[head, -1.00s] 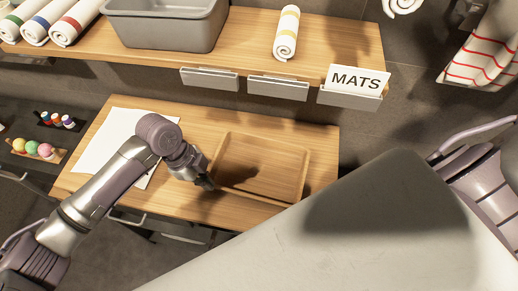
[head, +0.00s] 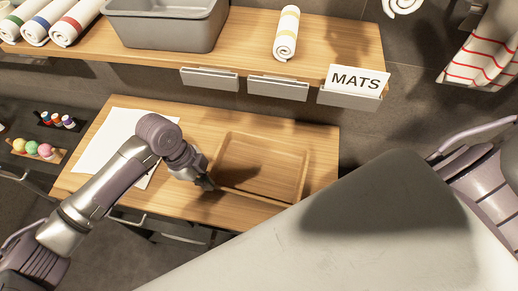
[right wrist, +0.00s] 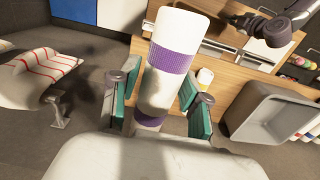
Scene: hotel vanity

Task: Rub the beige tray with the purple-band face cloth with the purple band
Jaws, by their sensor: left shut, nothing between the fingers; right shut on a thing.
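The purple-band face cloth (right wrist: 168,75) is a white roll with purple bands, seen in the right wrist view. My right gripper (right wrist: 160,85) is shut on it, with a teal finger pad on each side; the roll stands out beyond the fingers. The beige tray (head: 304,178) is a shallow, square wooden tray on the lower counter in the head view, and it looks empty. My left gripper (head: 208,183) is shut and empty at the tray's left front corner; I cannot tell whether it touches the rim. My right gripper and the cloth are not visible in the head view.
A white sheet (head: 105,140) lies left of the tray. The upper shelf (head: 245,45) holds a grey bin (head: 165,35), a yellow-band roll (head: 286,35) and several rolls at the left. My own pale body covers the lower right.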

